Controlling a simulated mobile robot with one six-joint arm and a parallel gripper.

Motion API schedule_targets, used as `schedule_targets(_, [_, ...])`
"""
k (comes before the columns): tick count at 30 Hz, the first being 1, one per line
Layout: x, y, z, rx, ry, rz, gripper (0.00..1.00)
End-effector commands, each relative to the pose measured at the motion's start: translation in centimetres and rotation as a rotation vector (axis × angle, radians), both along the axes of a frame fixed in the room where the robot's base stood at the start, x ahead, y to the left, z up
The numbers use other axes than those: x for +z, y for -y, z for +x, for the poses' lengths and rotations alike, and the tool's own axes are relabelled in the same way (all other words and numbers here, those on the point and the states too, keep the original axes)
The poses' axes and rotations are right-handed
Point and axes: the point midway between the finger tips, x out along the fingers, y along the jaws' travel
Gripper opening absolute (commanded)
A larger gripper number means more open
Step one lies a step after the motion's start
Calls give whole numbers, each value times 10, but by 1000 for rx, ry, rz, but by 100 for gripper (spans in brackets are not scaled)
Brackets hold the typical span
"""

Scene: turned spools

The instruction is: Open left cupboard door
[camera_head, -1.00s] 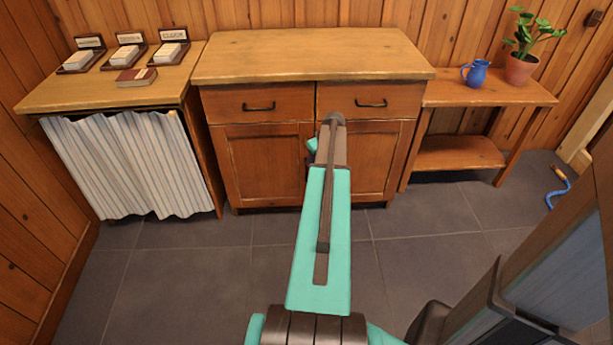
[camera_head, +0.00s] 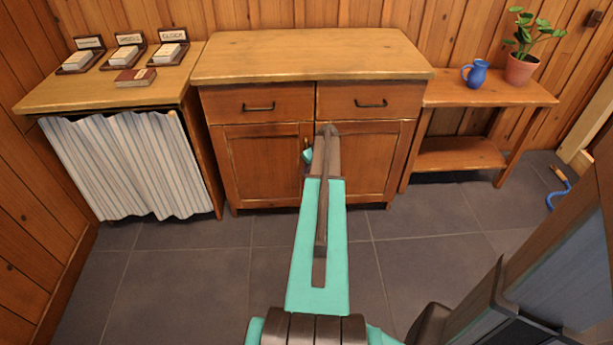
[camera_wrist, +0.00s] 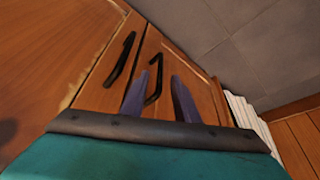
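The wooden cupboard (camera_head: 258,188) has its left door (camera_head: 258,165) shut. The door's dark handle (camera_wrist: 155,80) is at its upper inner corner, and my arm partly hides this area in the head view. My gripper (camera_head: 308,155) is in front of that corner, mostly hidden behind my arm. In the wrist view, my gripper (camera_wrist: 164,72) is open, its two grey-purple fingers apart. The handle appears between the fingers, close to the left one. I cannot tell whether they touch.
The left drawer handle (camera_wrist: 120,60) is just above the door. A striped curtain (camera_head: 135,165) hangs under the left table. A low shelf table (camera_head: 490,92) with a blue jug (camera_head: 476,73) and a potted plant (camera_head: 520,68) stands right. The tiled floor (camera_head: 190,270) in front is clear.

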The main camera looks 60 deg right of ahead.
Motion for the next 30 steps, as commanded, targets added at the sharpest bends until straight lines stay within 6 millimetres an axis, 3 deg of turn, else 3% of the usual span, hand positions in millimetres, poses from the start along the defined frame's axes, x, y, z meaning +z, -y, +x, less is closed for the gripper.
schedule_targets(6, [-32,5,13,0,-1,1,28])
schedule_targets(15, [-60,9,23,0,0,0,28])
schedule_targets(27, [-64,9,25,0,0,0,28])
schedule_targets(30, [-64,9,25,0,0,0,14])
